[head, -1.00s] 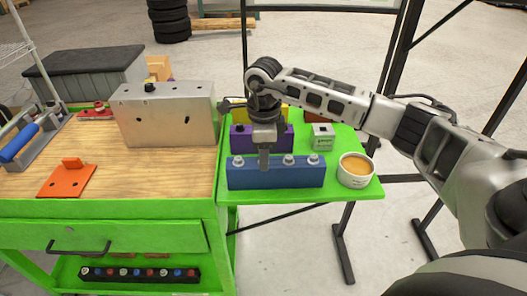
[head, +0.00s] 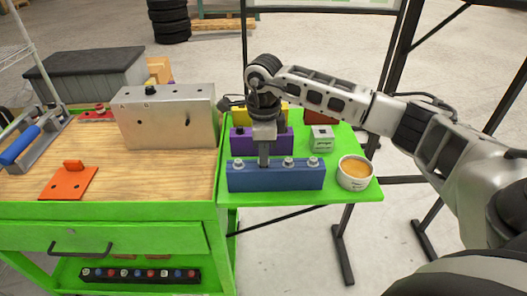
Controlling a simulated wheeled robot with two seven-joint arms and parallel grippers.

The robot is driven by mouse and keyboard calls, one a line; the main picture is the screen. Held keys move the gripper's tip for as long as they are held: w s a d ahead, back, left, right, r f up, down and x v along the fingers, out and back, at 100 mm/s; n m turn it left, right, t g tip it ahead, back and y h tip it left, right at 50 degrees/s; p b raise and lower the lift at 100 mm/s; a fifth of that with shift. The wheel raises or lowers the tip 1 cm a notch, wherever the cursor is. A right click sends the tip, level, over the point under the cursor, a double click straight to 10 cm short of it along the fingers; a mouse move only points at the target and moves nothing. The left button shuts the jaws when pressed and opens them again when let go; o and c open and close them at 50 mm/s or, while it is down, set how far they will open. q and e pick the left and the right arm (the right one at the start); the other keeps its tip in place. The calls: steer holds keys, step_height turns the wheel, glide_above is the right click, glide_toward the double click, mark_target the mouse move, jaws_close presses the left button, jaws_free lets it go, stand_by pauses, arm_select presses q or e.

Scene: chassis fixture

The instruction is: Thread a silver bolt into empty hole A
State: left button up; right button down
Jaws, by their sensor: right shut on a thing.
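My right gripper (head: 264,163) is over the blue block (head: 275,178), at the second position from the left in its row of silver bolts. Its fingers are shut, apparently on a silver bolt, which they hide. Other silver bolts (head: 288,162) stand in the block on both sides of the fingers. The grey metal chassis (head: 165,125) stands on the wooden bench top to the left. Its front face has dark holes, and a black knob-like part sits on top. My left gripper is not in view.
A purple block (head: 245,143) and a yellow block stand behind the blue one. A small grey cube (head: 321,138) and a white cup (head: 355,175) are to the right. An orange plate (head: 68,183) lies on the wooden bench top (head: 130,178), which has clear room before the chassis.

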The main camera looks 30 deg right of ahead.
steer(key=shift+r+p, duration=1.85)
steer(key=shift+r, duration=1.1)
